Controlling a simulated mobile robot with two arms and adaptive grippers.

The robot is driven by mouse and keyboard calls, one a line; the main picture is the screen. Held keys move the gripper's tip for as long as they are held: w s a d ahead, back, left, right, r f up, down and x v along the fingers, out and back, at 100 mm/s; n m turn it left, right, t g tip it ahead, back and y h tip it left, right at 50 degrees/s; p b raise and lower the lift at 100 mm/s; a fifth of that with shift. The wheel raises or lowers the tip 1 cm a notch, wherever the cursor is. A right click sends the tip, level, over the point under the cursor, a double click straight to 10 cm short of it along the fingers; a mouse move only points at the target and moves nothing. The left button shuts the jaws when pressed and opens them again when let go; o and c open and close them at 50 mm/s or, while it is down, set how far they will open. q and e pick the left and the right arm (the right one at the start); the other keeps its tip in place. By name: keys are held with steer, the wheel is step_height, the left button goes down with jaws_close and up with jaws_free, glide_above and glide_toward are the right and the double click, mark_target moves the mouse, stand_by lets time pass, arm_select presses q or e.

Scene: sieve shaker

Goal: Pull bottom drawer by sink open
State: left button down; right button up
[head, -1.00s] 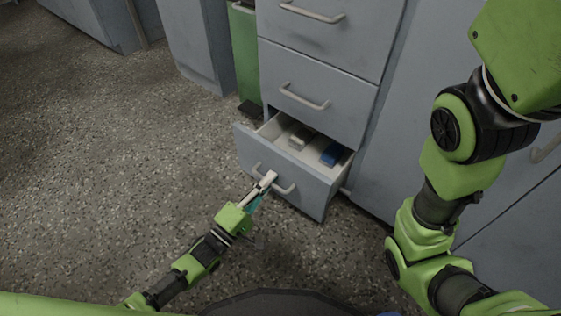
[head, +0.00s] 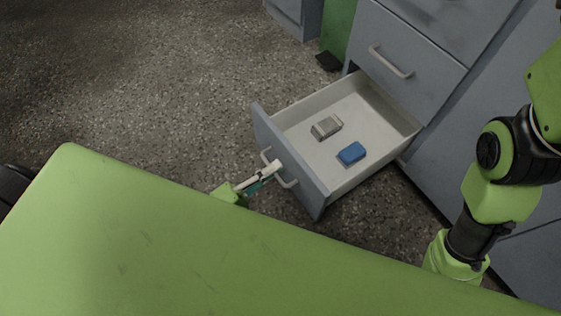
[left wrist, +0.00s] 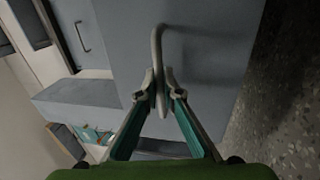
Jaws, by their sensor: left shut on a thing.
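The bottom drawer (head: 338,187) stands far out of the grey-blue cabinet in the head view. Its pale inside shows, with a grey block (head: 326,127) and a blue block (head: 351,153) on its floor. My left gripper (head: 274,168) is shut on the drawer's bar handle (head: 287,183) at the front panel. In the left wrist view, the two fingers (left wrist: 161,88) close around the handle (left wrist: 157,45). My right arm shows at the right edge of the head view, but its gripper is out of view.
The drawer above (head: 405,87) is shut. A green bin (head: 338,28) stands beside the cabinet. Speckled floor (head: 190,80) lies clear left of the drawer. My own green body fills the lower part of the head view.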

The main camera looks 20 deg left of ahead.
arm_select(q)
steer(key=shift+s+a+f, duration=0.1)
steer(key=shift+s+a, duration=0.05)
steer(key=shift+s, duration=0.05)
steer(key=c, duration=2.2)
jaws_free()
